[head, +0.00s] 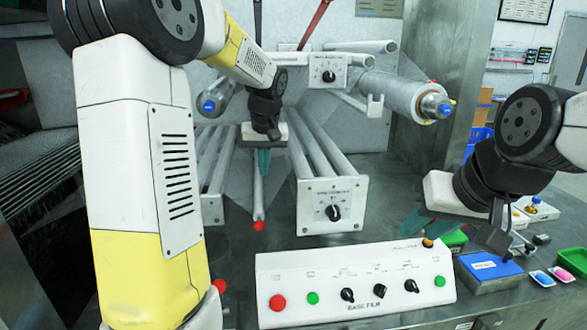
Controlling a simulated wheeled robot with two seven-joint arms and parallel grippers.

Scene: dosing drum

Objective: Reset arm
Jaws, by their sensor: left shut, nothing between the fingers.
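My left arm comes in from the left and reaches over the machine. My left gripper (264,172) points down with its teal fingers together and nothing between them, above the space between two sets of grey rollers. A thin rod with a red tip (259,225) lies just below it. My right gripper (414,226) is at the right, with teal fingers pointing left and down, above the bench behind the control panel. Its fingers are partly hidden by its own body, so its opening is unclear. I see nothing held in it.
A white control panel (380,262) with buttons and knobs stands at the front. A knob box (333,205) ends the middle rollers; a film roll (400,92) is above right. A blue-topped box (490,268), green trays (572,261) and small dishes (543,278) sit at the right.

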